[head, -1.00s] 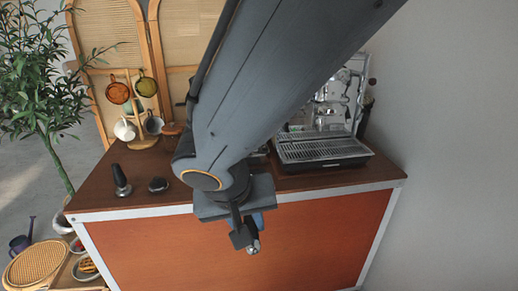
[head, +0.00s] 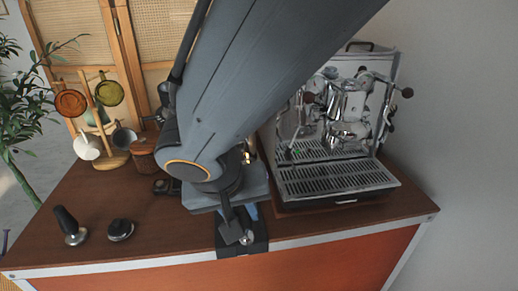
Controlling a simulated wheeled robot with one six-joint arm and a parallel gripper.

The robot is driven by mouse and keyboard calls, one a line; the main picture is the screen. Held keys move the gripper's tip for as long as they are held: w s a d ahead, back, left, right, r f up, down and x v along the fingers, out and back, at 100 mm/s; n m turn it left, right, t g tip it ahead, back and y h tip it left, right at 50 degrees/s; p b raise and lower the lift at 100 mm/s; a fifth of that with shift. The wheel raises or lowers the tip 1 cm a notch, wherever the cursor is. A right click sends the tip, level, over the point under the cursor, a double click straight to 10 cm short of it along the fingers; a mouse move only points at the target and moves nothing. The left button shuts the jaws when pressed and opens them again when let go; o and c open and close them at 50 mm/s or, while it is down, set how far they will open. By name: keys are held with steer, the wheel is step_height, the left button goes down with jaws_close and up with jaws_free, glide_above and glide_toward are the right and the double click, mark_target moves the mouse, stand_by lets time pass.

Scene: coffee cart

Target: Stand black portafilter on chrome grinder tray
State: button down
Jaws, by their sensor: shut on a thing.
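My gripper (head: 240,228) hangs at the front edge of the brown counter and is shut on the black portafilter. Only a small bright metal part (head: 246,239) shows at the jaws; the rest of what I hold is hidden by my gripper and arm. The grinder is mostly hidden behind my arm, and its chrome tray cannot be made out. A small black piece (head: 166,187) shows on the counter left of my wrist, perhaps part of the grinder's foot.
A chrome espresso machine (head: 345,130) with a slatted drip tray (head: 335,178) stands at the right. A tamper (head: 70,228) and a round black puck (head: 120,229) stand front left. A mug tree (head: 104,122) and wooden canister (head: 144,156) are behind. The left counter between them is clear.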

steer(key=shift+w+a+f, duration=0.2)
steer(key=shift+w+a, duration=0.05)
steer(key=shift+w, duration=0.85)
steer(key=shift+w+a+f, duration=0.15)
steer(key=shift+w+a, duration=0.15)
steer(key=shift+w, duration=0.85)
steer(key=shift+w+a+f, duration=0.2)
steer(key=shift+w+a, duration=0.05)
steer(key=shift+w, duration=0.85)
steer(key=shift+w+a+p, duration=0.3)
steer(key=shift+w, duration=0.9)
steer(key=shift+w+a+p, duration=0.25)
steer(key=shift+w, duration=1)
steer(key=shift+w+a+p, duration=0.3)
steer(key=shift+w, duration=0.9)
steer(key=shift+f+b, duration=1.7)
steer(key=shift+b, duration=0.2)
steer(key=shift+s+d+f+b, duration=0.15)
steer(key=shift+s+f+b, duration=0.2)
steer(key=shift+f+b, duration=0.4)
steer(key=c, duration=1.4)
jaws_free()
steer(key=shift+w+r, duration=0.1)
steer(key=shift+r, duration=0.1)
steer(key=shift+b+v, duration=0.55)
steer(key=shift+v, duration=3.3)
